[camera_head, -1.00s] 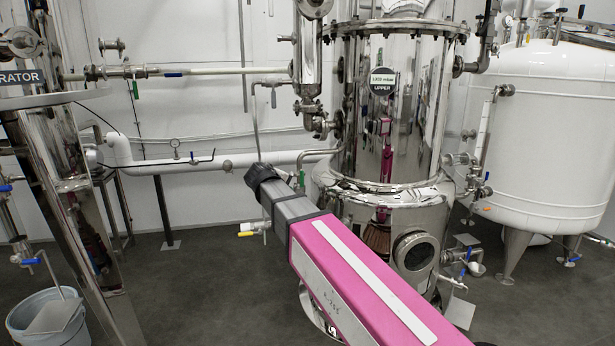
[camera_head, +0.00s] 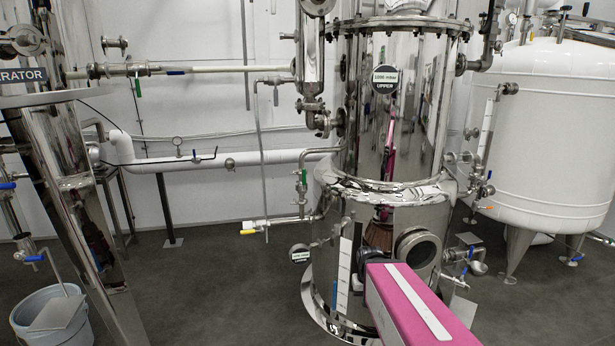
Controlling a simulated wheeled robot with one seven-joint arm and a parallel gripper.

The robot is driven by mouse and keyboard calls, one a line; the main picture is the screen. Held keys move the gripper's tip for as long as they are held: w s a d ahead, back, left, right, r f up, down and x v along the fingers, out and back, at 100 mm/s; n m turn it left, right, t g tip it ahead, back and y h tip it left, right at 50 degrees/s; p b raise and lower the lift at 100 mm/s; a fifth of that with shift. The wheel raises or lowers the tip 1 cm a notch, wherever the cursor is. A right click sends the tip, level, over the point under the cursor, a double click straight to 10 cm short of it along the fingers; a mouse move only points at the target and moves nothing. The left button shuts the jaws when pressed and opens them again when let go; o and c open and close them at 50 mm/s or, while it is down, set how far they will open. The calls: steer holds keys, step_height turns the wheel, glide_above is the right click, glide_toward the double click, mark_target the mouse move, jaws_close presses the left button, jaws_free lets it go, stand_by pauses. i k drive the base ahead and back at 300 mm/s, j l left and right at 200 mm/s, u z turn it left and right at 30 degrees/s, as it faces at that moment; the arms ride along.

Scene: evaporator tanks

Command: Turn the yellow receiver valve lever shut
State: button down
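A small yellow lever (camera_head: 247,232) shows left of the steel receiver vessel (camera_head: 385,205). It lies roughly level, just under a white fitting (camera_head: 255,225) at the left end of a thin horizontal pipe (camera_head: 290,219). Its exact angle to the pipe is hard to read at this size. My pink arm comes in from the bottom right, and its dark end lies in front of the vessel's lower part, right of the yellow lever and well apart from it in the picture. No gripper fingers can be made out.
A green-handled valve (camera_head: 302,180) sits above the pipe. A grey bucket (camera_head: 52,318) is at bottom left. The dark floor (camera_head: 220,290) between bucket and vessel is clear.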

mark_target(263, 229)
steer(key=i+j+u, duration=0.3)
steer(key=i+u, duration=0.65)
steer(key=i, duration=0.2)
steer(key=k+u, duration=0.2)
steer(key=u, duration=0.45)
